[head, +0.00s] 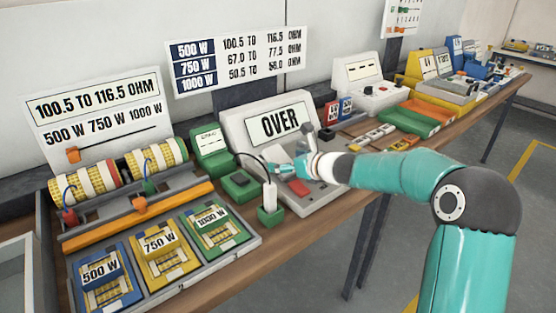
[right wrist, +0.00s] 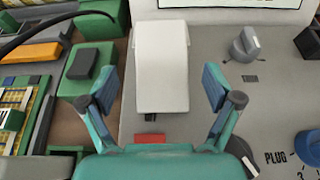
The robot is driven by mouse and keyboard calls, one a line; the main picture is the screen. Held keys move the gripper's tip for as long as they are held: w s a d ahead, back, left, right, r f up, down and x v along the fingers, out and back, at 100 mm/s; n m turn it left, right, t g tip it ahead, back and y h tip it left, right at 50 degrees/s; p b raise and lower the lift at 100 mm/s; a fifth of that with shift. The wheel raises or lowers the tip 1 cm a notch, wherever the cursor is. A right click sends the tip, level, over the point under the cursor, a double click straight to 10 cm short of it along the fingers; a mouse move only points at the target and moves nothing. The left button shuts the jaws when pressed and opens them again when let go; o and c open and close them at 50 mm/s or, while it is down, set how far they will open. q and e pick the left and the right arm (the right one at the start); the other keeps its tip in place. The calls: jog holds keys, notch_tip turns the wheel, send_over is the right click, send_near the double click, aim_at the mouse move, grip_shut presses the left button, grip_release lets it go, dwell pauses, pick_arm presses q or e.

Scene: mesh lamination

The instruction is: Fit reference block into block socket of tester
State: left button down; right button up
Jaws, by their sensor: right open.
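The tester (head: 250,130) stands mid-bench, its screen reading "OVER". Its grey panel (right wrist: 270,95) fills much of the right wrist view. A dark block (right wrist: 91,63) lies on a green base (right wrist: 78,86), also seen in the head view (head: 238,181); it may be the reference block, but no label confirms it. My right gripper (right wrist: 158,88) is open over the tester's left part, its fingers either side of a white raised piece (right wrist: 162,60), with a red part (right wrist: 150,138) below it. In the head view the gripper (head: 292,170) is small. I cannot identify the block socket. My left gripper is out of view.
A white upright piece (head: 270,196) stands in a green holder (head: 270,215) at the tester's front left. A dark cable passes nearby. A tray (head: 190,270) with labelled blocks lies at left. Knobs (right wrist: 245,45) rise from the panel at right.

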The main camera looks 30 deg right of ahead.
aim_at(281, 159)
jog(key=x, duration=0.3)
jog(key=shift+w+d, duration=0.1)
jog(key=shift+c, duration=0.3)
jog(key=shift+r, duration=0.1)
jog(key=c, duration=1.5)
